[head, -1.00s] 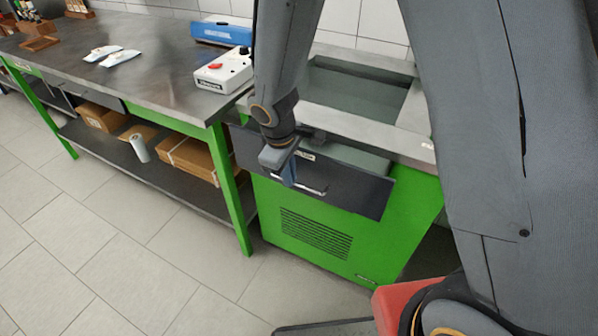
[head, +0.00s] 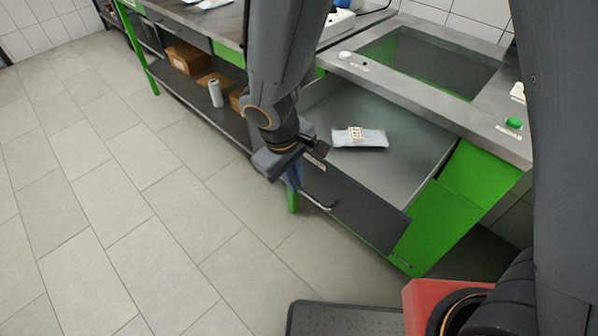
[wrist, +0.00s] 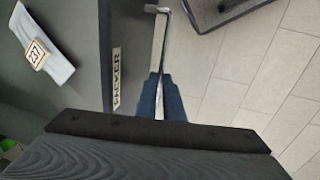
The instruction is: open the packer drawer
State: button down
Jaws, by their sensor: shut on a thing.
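The packer drawer (head: 385,112) is pulled well out of the green cabinet in the head view, with its grey floor showing. Its dark front panel (head: 362,207) carries a bar handle (head: 318,198); the handle also shows in the wrist view (wrist: 158,40), beside a label reading "PACKER" (wrist: 116,78). My gripper (head: 292,178) is at the left part of the panel. In the wrist view its blue fingers (wrist: 160,98) are closed around the handle. A white packet with a printed label (head: 360,138) lies inside the drawer; it also shows in the wrist view (wrist: 42,50).
The green cabinet (head: 465,215) has a steel top with a recessed basin (head: 425,62) and a green button (head: 514,123). A workbench stands to the left, with boxes (head: 187,58) and a white cylinder (head: 215,93) on its lower shelf. The tiled floor (head: 130,210) at left is clear.

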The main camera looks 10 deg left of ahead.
jog(key=shift+s+a, duration=0.3)
jog(key=shift+s, duration=0.05)
jog(key=c, duration=1.9)
grip_release()
notch_tip(320, 180, up, 8)
jog(key=s+a, duration=0.1)
jog(key=shift+s+f, duration=0.15)
jog(key=shift+s, duration=0.1)
